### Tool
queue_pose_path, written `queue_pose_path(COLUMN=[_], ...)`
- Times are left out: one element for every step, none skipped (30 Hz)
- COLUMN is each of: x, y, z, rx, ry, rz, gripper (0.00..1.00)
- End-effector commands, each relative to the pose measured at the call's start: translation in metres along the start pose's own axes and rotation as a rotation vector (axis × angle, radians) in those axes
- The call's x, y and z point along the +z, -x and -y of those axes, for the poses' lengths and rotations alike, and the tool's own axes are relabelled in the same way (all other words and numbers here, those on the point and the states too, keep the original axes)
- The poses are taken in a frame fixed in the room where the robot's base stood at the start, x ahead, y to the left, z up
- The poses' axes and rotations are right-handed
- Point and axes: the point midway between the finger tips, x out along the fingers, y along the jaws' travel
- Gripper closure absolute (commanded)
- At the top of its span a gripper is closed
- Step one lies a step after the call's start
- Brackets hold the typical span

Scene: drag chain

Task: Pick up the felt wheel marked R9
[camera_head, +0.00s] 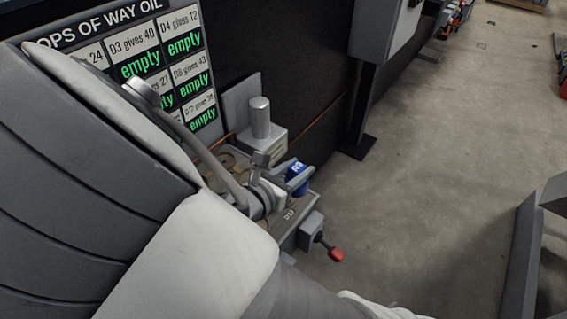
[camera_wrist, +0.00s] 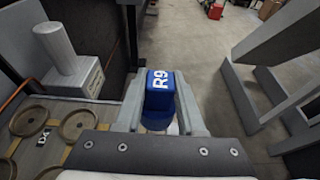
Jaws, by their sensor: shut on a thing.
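The blue piece marked R9 (camera_wrist: 159,92) is between the two fingers of my gripper (camera_wrist: 160,108) in the wrist view, with its white lettering on the upper face. My gripper is shut on it. In the head view the blue piece (camera_head: 297,178) shows at the end of my gripper (camera_head: 290,176), above the right edge of the bench (camera_head: 290,214). Its lower part is partly hidden by the fingers. My arm covers much of the left of the head view.
A grey cylinder on a block (camera_wrist: 62,58) stands at the left in the wrist view, near several round brown rings (camera_wrist: 29,121). A sign board (camera_head: 140,60) with "empty" labels stands behind. A red knob (camera_head: 336,254) sticks out at the bench front. Open floor (camera_head: 440,150) lies right.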

Motion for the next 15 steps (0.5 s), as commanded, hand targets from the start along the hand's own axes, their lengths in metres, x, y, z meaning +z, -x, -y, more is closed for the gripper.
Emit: queue_pose_path(x=[0.007, 0.01, 0.013, 0.016, 0.018, 0.022, 0.023, 0.024, 0.025, 0.025, 0.027, 0.028, 0.029, 0.03, 0.032], y=[0.003, 0.004, 0.006, 0.007, 0.008, 0.009, 0.009, 0.009, 0.01, 0.01, 0.011, 0.011, 0.012, 0.012, 0.013], z=[0.009, 0.014, 0.021, 0.025, 0.029, 0.028, 0.029, 0.03, 0.031, 0.032, 0.033, 0.035, 0.036, 0.038, 0.04], rx=[0.001, 0.0, 0.0, 0.001, 0.002, 0.002, 0.002, 0.002, 0.002, 0.003, 0.004, 0.004, 0.003, 0.003, 0.003], ry=[0.0, -0.001, -0.001, 0.0, 0.001, 0.003, 0.004, 0.003, 0.004, 0.004, 0.005, 0.004, 0.005, 0.004, 0.005], rz=[-0.002, -0.002, -0.002, -0.003, -0.002, 0.003, 0.005, 0.006, 0.007, 0.008, 0.008, 0.008, 0.008, 0.007, 0.007], gripper=[1.0, 1.0, 1.0, 1.0, 1.0, 1.0, 1.0, 1.0, 1.0, 1.0, 1.0, 1.0, 1.0, 1.0, 1.0])
